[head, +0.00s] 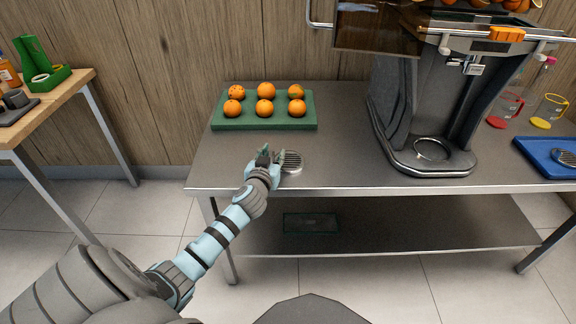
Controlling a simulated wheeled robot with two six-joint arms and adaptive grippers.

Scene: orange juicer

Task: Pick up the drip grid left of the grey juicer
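The drip grid (292,161), a small round silver disc with dark slots, is on the grey metal table left of the grey juicer (440,100). My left gripper (270,154) is at the grid's left edge and hides part of that edge. I cannot tell whether the fingers touch the grid or how far apart they are. The grid looks flat, at or close to table height. My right gripper is not in view.
A green tray (222,124) with several oranges lies behind the gripper. The juicer's base stands right of the grid, with bare table (335,170) between. A blue tray (545,158) with another round grid is at far right. A wooden table (60,95) stands left.

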